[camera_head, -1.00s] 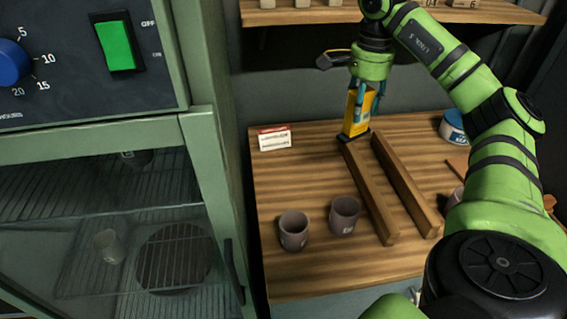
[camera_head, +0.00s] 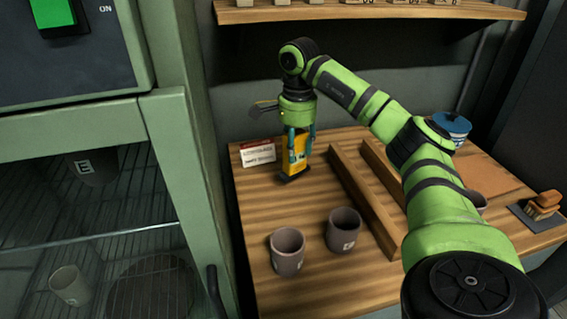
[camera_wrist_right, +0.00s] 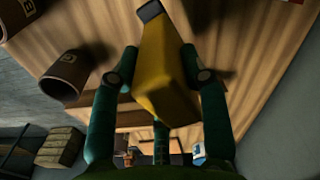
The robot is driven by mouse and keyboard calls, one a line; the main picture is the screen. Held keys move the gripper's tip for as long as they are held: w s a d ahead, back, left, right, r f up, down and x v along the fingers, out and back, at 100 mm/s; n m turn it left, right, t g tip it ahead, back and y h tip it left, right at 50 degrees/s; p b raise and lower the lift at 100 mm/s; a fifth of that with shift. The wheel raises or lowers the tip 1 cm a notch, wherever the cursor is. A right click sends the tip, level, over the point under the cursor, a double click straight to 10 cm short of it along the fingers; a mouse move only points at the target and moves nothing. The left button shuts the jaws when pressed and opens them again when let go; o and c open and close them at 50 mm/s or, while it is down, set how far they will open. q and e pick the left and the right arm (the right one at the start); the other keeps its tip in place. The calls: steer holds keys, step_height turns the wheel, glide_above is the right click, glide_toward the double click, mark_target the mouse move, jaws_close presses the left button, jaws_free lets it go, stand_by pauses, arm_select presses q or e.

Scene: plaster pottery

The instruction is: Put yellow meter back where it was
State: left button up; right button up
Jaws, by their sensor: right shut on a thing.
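The yellow meter (camera_head: 294,163) stands roughly upright, black end down, at the back of the wooden table (camera_head: 262,205). My right gripper (camera_head: 301,143) is above it, shut on its upper part. In the wrist view the meter (camera_wrist_right: 163,65) is between the fingers of my right gripper (camera_wrist_right: 160,68). Whether its black end touches the table is hard to tell. A white and red card (camera_head: 258,153) is just left of the meter. My left gripper is not in view.
Two wooden bars (camera_head: 365,200) lie right of the meter. Two dark mugs, one left (camera_head: 287,252) and one right (camera_head: 343,229), stand in front. A blue-and-white tub (camera_head: 452,125) and a brush (camera_head: 543,205) are right. A green-framed cabinet (camera_head: 165,120) borders the left; a shelf (camera_head: 370,13) hangs above.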

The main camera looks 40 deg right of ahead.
mark_target(284, 165)
steer(key=shift+w+a+f, duration=0.45)
steer(key=shift+w, duration=0.2)
steer(key=shift+w+a+f, duration=0.45)
steer(key=shift+w, duration=0.15)
steer(key=shift+f+p, duration=0.7)
steer(key=shift+f, duration=1.3)
steer(key=shift+f, duration=0.1)
steer(key=o, duration=1)
steer(key=shift+f, duration=0.1)
step_height(284, 165, up, 12)
steer(key=shift+r, duration=0.2)
